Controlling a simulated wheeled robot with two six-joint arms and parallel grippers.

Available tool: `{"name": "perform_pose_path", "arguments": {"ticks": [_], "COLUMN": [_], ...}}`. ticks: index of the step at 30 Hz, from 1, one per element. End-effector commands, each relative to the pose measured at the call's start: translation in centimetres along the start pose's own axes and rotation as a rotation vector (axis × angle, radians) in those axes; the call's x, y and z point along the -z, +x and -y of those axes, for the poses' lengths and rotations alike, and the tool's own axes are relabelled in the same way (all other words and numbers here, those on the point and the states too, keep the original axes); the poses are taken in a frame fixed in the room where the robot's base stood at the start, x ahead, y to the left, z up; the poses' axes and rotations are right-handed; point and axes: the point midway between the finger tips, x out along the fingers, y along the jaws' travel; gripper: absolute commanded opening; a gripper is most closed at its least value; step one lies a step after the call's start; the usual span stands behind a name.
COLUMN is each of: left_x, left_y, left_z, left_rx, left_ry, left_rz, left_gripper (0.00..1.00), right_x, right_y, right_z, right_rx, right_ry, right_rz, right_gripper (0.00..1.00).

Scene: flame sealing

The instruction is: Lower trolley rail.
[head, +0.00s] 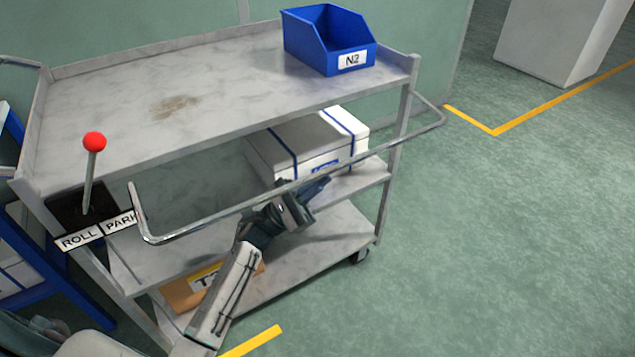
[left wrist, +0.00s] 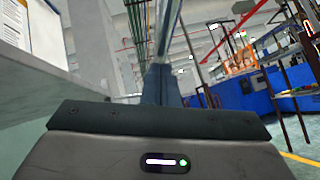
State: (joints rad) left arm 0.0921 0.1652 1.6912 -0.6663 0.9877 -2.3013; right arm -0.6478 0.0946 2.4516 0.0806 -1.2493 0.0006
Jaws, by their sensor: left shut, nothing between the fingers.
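The trolley rail (head: 215,217) is a grey metal bar standing out from the near side of the grey trolley (head: 225,87), just below the top shelf level. It runs from the lever side at left to the far right corner post. My left gripper (head: 318,188) is shut and empty, beneath the rail near its middle, with the rail passing in front of part of it. In the left wrist view, the closed fingers (left wrist: 158,85) point up towards a pale bar (left wrist: 168,30). I cannot tell whether they touch it. My right gripper is not in view.
A red-knobbed lever (head: 93,143) stands by ROLL and PARK labels. A blue N2 bin (head: 325,40) sits on the top shelf, a white box (head: 310,145) on the middle shelf and a cardboard box (head: 185,293) on the bottom. Open floor (head: 500,230) lies right.

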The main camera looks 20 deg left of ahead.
Motion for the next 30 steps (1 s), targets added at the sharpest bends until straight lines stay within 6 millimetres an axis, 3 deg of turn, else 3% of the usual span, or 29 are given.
{"name": "perform_pose_path", "arguments": {"ticks": [10, 21, 30], "left_x": [-1.9, -1.8, -0.4], "left_y": [1.9, 1.8, 0.8], "left_z": [0.0, 0.0, 0.0], "left_rx": [-0.133, -0.133, -0.13], "left_ry": [-0.133, -0.133, -0.135], "left_rz": [0.003, 0.003, 0.004], "left_gripper": [0.0, 0.0, 0.0], "right_x": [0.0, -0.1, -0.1], "right_y": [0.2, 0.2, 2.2], "right_z": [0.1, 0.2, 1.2], "right_rx": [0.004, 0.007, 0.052], "right_ry": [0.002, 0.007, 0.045], "right_rz": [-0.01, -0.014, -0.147], "right_gripper": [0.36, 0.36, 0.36]}}
